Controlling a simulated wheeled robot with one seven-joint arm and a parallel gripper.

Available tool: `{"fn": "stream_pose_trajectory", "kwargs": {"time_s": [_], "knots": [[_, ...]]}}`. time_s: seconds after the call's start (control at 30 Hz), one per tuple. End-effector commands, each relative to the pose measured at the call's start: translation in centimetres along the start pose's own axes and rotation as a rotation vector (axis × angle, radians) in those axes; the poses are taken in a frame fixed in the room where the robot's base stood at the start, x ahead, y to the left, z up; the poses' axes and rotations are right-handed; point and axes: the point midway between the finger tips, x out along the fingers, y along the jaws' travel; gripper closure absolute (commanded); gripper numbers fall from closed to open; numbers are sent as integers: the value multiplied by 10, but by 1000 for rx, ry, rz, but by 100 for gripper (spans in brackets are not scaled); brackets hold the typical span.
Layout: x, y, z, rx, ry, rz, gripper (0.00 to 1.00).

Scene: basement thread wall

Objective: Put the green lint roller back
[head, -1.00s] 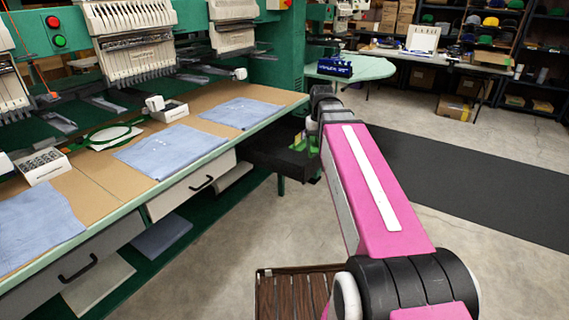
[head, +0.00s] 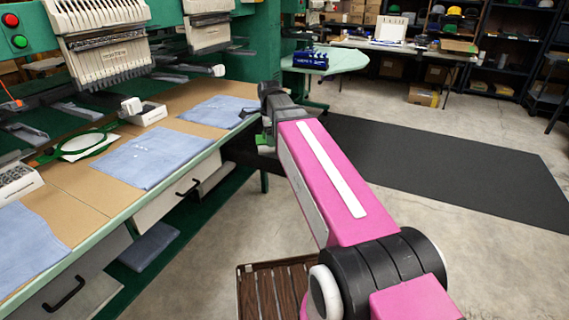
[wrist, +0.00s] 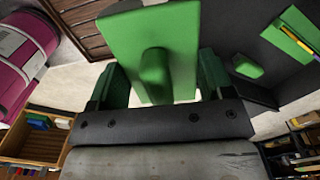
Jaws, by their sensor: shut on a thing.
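In the wrist view my gripper (wrist: 160,95) is shut on a bright green piece, which I take for the green lint roller (wrist: 150,45). A broad flat green part with a rounded stub shows between and beyond the dark green fingers. In the head view my gripper is mostly hidden behind my own arm; a bit of green (head: 263,140) shows by the wrist. A dark open drawer or tray (head: 238,150) juts out just left of it, under the table end. In the wrist view a dark surface at right bears a small green piece (wrist: 247,65) and a long green-yellow piece (wrist: 300,35).
The green-edged worktable (head: 95,190) with blue cloths (head: 150,158) and embroidery machines runs along the left. A light green board (head: 340,60) stands behind my wrist. A dark mat (head: 440,180) lies on open floor at right. Shelves (head: 500,60) stand at the back.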

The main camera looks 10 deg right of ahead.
Motion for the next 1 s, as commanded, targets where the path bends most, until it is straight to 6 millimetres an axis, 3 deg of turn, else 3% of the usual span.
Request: {"fn": "stream_pose_trajectory", "kwargs": {"time_s": [0.23, 0.5, 0.67, 1.0], "knots": [[4, -7, 18, 392, -1, 3, 48], [8, -11, 24, 578, -1, 5, 48], [20, -25, 8, 590, 0, 7, 48], [59, -67, -45, 589, -1, 6, 48]]}}
